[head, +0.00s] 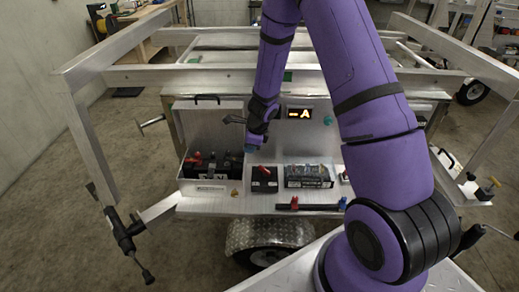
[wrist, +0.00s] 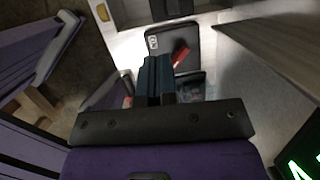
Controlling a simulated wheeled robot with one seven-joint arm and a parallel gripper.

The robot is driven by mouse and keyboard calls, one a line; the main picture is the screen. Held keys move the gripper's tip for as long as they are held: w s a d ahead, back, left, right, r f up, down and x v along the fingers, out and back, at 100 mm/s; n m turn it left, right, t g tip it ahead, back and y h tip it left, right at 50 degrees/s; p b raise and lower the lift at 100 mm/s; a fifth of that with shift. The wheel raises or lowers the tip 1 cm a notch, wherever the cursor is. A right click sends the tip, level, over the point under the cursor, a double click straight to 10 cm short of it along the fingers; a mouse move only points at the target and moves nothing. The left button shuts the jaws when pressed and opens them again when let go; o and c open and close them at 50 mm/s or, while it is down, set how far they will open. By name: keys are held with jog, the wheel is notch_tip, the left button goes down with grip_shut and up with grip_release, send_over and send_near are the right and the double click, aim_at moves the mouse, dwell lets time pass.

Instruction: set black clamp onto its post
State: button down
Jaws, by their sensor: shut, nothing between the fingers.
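My gripper (head: 251,149) points down above the trailer's metal shelf, between an open box and a small black battery-like block. Its dark blue fingers show closed together in the wrist view (wrist: 156,80), with nothing held. The block (head: 264,186) has a red clamp or lever (head: 263,170) on top. A dark block (wrist: 172,45) with a red piece (wrist: 180,54) lies beyond the fingertips in the wrist view. I cannot pick out the black clamp or its post for certain; dark parts and a red one crowd the open metal box (head: 206,187).
A grey device (head: 308,182) stands right of the black block. A dark bar with red and blue pieces (head: 312,206) lies along the shelf's front. A lit display (head: 299,113) sits on the panel behind. The box's raised lid (head: 207,112) stands left of my gripper.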

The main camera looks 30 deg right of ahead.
jog(key=shift+s+d, duration=1.3)
jog(key=shift+s, duration=0.1)
